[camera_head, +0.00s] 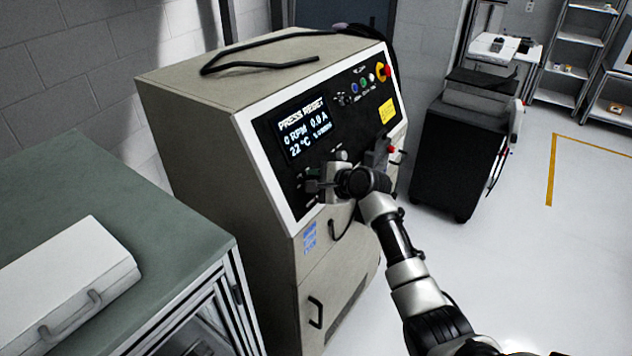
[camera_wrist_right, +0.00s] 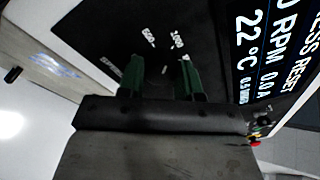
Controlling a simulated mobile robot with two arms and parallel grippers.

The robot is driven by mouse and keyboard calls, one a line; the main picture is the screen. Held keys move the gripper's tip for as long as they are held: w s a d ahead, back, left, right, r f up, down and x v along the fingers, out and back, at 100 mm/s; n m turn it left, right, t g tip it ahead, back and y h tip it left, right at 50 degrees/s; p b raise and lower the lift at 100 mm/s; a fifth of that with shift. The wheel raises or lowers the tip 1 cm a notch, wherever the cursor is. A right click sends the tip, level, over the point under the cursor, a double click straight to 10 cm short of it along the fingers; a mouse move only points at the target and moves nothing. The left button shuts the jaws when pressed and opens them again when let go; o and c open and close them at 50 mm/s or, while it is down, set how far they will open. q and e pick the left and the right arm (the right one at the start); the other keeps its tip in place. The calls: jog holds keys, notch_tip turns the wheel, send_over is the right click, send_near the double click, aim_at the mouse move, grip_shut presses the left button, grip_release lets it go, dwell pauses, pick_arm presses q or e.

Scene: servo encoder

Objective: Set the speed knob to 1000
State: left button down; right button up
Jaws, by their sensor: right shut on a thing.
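The control panel (camera_head: 297,180) is a black sloped face with a white frame on a beige cabinet. Its display (camera_head: 303,128) reads PRESS RESET, 0 RPM, 0.0 A and 22 °C. My right gripper (camera_head: 316,186) is at the lower left of the panel, below the display. In the right wrist view its two green fingers (camera_wrist_right: 160,78) straddle the dark speed knob, with a small white mark between them. The knob is mostly hidden and dark on black. White labels, seemingly 500 and 1000 (camera_wrist_right: 177,40), stand beyond the fingertips. My left gripper is out of view.
Coloured buttons and a red-and-yellow emergency stop (camera_head: 383,72) sit at the panel's upper right. A black cable (camera_head: 260,62) lies on the cabinet. A green-topped bench (camera_head: 110,190) with a white case stands at left. A dark cart (camera_head: 460,150) stands right; floor beyond is clear.

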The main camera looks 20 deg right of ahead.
jog(key=shift+m, duration=1.7)
jog(key=o, duration=0.9)
jog(key=b+v, duration=0.3)
jog(key=v, duration=0.7)
jog(key=shift+s+d+r, duration=0.25)
